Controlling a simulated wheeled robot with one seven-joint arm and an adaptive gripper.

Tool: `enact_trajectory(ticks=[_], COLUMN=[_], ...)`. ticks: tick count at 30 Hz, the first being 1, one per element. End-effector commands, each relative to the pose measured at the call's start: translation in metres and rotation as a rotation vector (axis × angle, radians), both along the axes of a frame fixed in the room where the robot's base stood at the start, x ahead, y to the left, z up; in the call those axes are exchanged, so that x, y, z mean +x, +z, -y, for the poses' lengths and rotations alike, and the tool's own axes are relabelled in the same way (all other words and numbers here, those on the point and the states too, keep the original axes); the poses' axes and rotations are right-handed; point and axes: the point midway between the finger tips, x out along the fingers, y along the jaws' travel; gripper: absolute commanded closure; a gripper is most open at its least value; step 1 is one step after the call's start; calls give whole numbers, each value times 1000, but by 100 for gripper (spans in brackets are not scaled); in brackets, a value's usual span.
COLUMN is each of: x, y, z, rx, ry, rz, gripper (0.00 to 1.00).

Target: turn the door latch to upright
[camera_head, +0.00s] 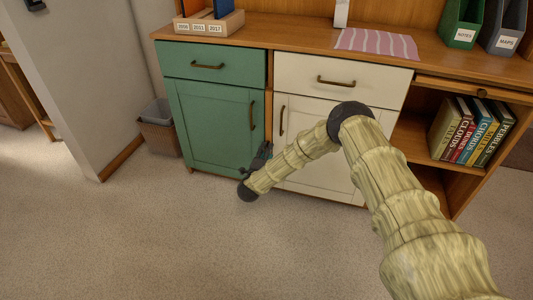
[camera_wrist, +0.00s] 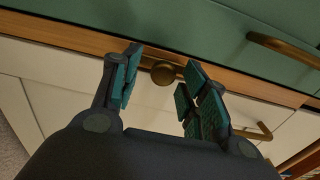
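In the wrist view my gripper (camera_wrist: 158,82) is open, with its teal-padded fingers spread. A small round brass piece (camera_wrist: 163,73) sits between the fingertips on the wooden strip between the doors. It looks like the latch, and which way it is turned I cannot tell. No contact with the fingers shows. In the head view my gripper (camera_head: 263,158) is low at the strip between the green door (camera_head: 212,125) and the white door (camera_head: 315,170). The latch is hidden there behind my gripper and arm.
A brass handle (camera_wrist: 285,50) on the green door and another (camera_wrist: 252,132) on the white door lie near my gripper. An open shelf with books (camera_head: 470,130) is at right. A waste bin (camera_head: 158,130) stands left of the cabinet. The floor in front is clear.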

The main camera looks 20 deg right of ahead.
Motion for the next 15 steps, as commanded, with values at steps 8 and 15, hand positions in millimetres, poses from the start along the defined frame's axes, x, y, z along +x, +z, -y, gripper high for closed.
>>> enact_trajectory(ticks=[8, 15], x=[-2, -26], y=[1, 1], z=[-2, -19], rx=[1, 1], ry=[1, 3], rz=[1, 0], gripper=[56, 56])
